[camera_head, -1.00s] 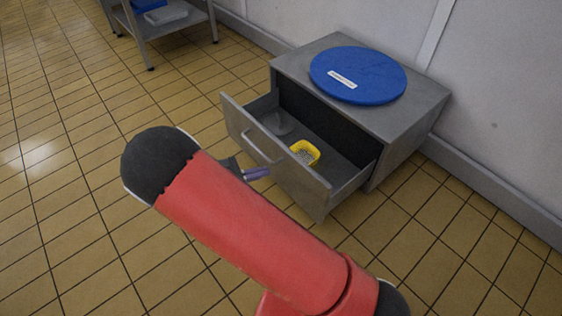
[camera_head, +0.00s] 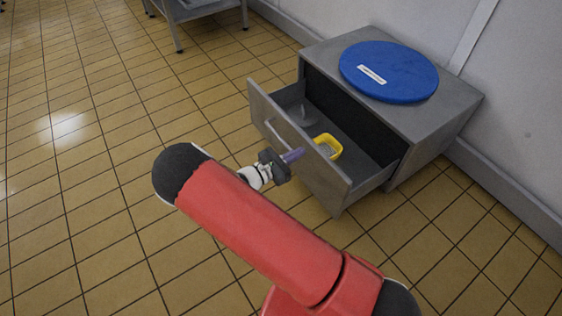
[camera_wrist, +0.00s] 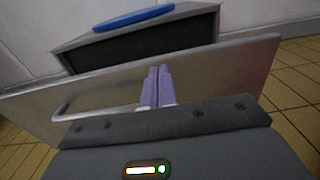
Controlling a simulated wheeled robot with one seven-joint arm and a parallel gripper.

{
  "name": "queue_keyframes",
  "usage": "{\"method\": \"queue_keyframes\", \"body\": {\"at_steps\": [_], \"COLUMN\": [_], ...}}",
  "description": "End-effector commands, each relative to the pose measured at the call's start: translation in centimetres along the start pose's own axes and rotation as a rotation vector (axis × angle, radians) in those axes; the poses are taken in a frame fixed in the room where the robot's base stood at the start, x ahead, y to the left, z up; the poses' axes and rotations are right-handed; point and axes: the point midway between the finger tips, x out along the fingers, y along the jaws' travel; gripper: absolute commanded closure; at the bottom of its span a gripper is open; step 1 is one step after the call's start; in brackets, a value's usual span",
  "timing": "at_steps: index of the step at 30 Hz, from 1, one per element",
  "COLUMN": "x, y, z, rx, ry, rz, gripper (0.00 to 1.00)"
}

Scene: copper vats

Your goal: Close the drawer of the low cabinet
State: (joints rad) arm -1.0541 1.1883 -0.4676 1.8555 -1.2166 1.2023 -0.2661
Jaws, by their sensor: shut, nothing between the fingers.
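The low grey cabinet (camera_head: 440,125) stands against the wall. Its drawer (camera_head: 318,172) is pulled well out, with a bar handle on the front. In the head view my gripper (camera_head: 297,154) is at the drawer front, near the handle (camera_head: 279,133). In the wrist view the purple fingers (camera_wrist: 157,84) are together and empty, pointing at the drawer front (camera_wrist: 215,75), to the right of the handle (camera_wrist: 95,105). I cannot tell whether the fingertips touch the front.
A round blue lid (camera_head: 388,72) with a white label lies on the cabinet top. A grey metal table (camera_head: 200,12) stands at the back left. The tiled floor left of the drawer is clear. The wall runs behind the cabinet.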

Motion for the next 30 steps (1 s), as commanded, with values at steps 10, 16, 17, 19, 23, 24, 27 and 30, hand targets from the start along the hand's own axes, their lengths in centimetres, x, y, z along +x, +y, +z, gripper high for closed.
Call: {"method": "queue_keyframes", "body": {"at_steps": [10,16,17,19,23,24,27,30], "x": [2.7,2.7,2.7,2.7,3.1,3.4,4.6,6.4], "y": [0.0,0.0,0.0,0.0,0.0,0.0,-0.1,-0.1], "z": [0.0,0.0,0.0,0.0,0.0,0.0,0.0,0.0], "rx": [0.0,0.0,0.0,0.0,0.0,0.0,0.0,-0.001], "ry": [0.001,0.001,0.001,0.001,0.001,0.001,0.0,-0.001], "rz": [0.001,0.001,0.001,0.001,0.0,-0.001,-0.003,-0.005], "gripper": [1.0,1.0,1.0,1.0,1.0,1.0,1.0,1.0]}}
